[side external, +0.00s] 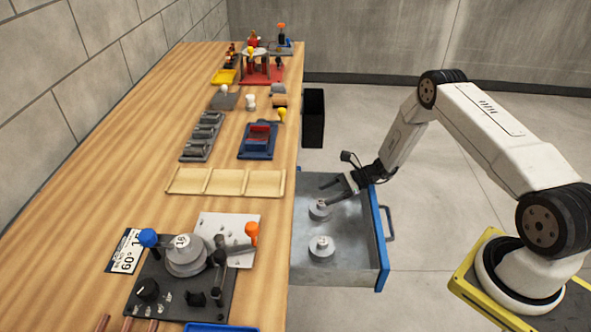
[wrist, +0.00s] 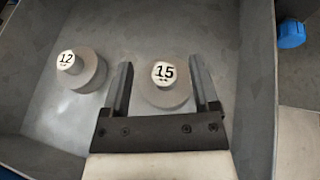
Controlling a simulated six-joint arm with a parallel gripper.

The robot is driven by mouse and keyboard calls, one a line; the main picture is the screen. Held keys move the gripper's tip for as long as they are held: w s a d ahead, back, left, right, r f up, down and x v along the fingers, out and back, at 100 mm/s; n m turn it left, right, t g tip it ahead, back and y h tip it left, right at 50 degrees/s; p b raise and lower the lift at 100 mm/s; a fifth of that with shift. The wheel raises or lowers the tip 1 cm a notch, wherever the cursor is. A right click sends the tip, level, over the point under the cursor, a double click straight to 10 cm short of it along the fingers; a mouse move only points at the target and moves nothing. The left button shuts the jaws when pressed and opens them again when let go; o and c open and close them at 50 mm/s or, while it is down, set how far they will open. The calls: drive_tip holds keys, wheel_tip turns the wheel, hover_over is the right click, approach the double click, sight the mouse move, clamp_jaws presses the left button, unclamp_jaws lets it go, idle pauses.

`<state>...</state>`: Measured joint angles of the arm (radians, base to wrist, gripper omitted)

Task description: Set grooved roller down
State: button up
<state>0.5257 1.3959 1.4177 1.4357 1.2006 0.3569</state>
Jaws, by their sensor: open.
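In the wrist view a grey grooved roller marked 15 (wrist: 165,88) sits on the floor of the open metal drawer (side external: 350,262). My gripper (wrist: 163,80) is open, with one finger on each side of this roller and a gap visible beside it. A second grey roller marked 12 (wrist: 82,70) sits in the drawer to the left, apart from my gripper. In the side view my gripper (side external: 335,198) reaches down into the drawer by the farther roller (side external: 319,210). The nearer roller (side external: 321,247) stands clear of it.
The drawer's blue front (side external: 378,235) and metal walls enclose the rollers. On the wooden bench stand a bending tool (side external: 185,265) with a roller marked 18, a wooden tray (side external: 226,182) with empty sections, and several small fixtures. A black bin (side external: 313,118) hangs at the bench edge.

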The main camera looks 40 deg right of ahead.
sight(330, 208)
wheel_tip(330, 208, up, 8)
drive_tip(key=shift+s+d+f, duration=0.15)
drive_tip(key=shift+d+f, duration=0.1)
drive_tip(key=shift+d, duration=0.15)
idle(0.6)
drive_tip(key=s+a+r+n+g+h, duration=0.2)
drive_tip(key=s+a+r+n+h, duration=0.2)
drive_tip(key=s+r+n, duration=0.3)
drive_tip(key=s+a+r+n+g+h, duration=0.2)
drive_tip(key=s+a+r+n+h, duration=0.3)
drive_tip(key=s+n, duration=0.7)
drive_tip(key=shift+a+r+n+h, duration=0.2)
drive_tip(key=shift+r+n+h, duration=1.35)
drive_tip(key=shift+n, duration=0.95)
drive_tip(key=shift+r+y, duration=0.2)
drive_tip(key=shift+y, duration=0.05)
